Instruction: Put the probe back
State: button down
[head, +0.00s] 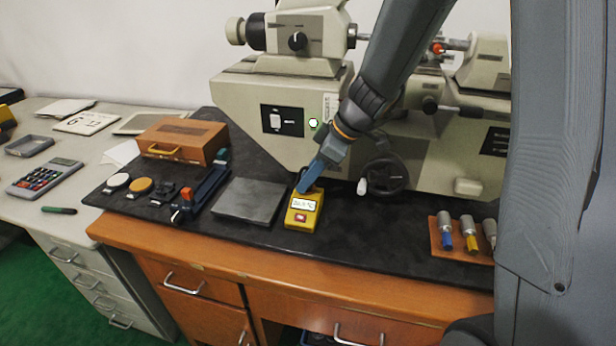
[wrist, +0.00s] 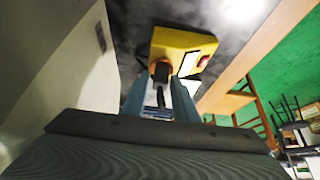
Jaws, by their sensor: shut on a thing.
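A yellow meter (head: 303,214) with a lit display and a red button stands on the dark bench mat, right of the grey plate. In the wrist view the yellow meter (wrist: 178,43) is just beyond my fingertips. My gripper (head: 305,182), with blue fingers, points down at the meter's back end. In the wrist view my gripper (wrist: 160,90) is shut on the probe (wrist: 161,72), a small dark piece between the fingers at the meter's edge. The fingers hide much of it, and I cannot tell whether it is seated in the meter.
A grey plate (head: 249,201) lies left of the meter. A wooden case (head: 182,141) and small gauge parts are further left. The large machine (head: 400,140) with its handwheel (head: 384,165) stands close behind. A wooden rack (head: 462,242) is at the right; the mat between is clear.

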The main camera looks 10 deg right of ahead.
jog(key=shift+f+b, duration=0.25)
jog(key=shift+b, duration=0.15)
dwell(0.5)
jog(key=c, duration=1.3)
grip_release()
jog(key=shift+c, duration=0.2)
jog(key=shift+r+p, duration=2.25)
jog(key=shift+r, duration=2.05)
jog(key=s+d+f+m+h, duration=0.2)
jog(key=s+d+m, duration=0.3)
jog(key=s, duration=0.4)
jog(key=s+d+f+m+g+h, duration=0.1)
jog(key=s+d+f+m+h, duration=0.2)
jog(key=s+d+m, duration=0.3)
jog(key=s+m, duration=0.2)
jog(key=s, duration=0.1)
jog(key=shift+f+m+h, duration=0.2)
jog(key=shift+m+h, duration=0.1)
